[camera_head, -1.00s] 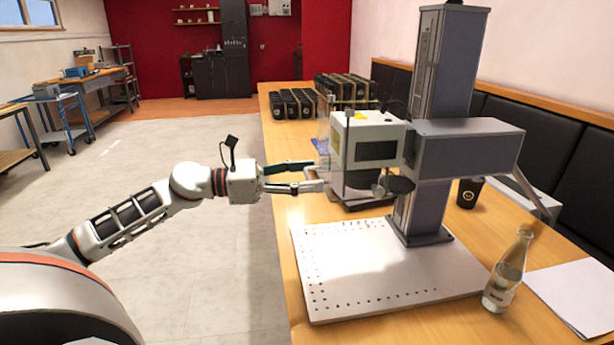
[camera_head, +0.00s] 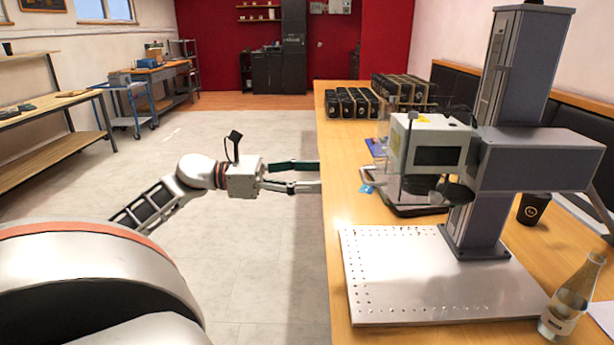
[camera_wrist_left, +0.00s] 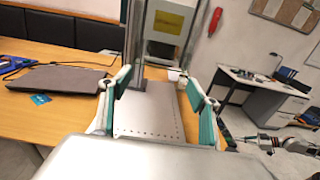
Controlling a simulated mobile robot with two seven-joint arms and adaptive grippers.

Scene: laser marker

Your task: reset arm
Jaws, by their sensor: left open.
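My left gripper (camera_head: 318,176) is open and empty in the head view. Its fingertips are at the left edge of the wooden table, apart from the laser marker. In the left wrist view its two green-padded fingers (camera_wrist_left: 152,100) stand wide apart, with nothing between them but the view of the marker's plate. The laser marker (camera_head: 432,155) has a white head on a grey column. Its perforated metal base plate (camera_head: 400,275) lies on the table (camera_head: 338,205).
A glass bottle (camera_head: 572,298) and a black cup (camera_head: 532,208) stand on the table at the right. Rows of black cups (camera_head: 352,103) are at the far end. A closed laptop (camera_wrist_left: 60,80) and a blue card (camera_wrist_left: 41,99) lie beside the marker. The floor left of the table is clear.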

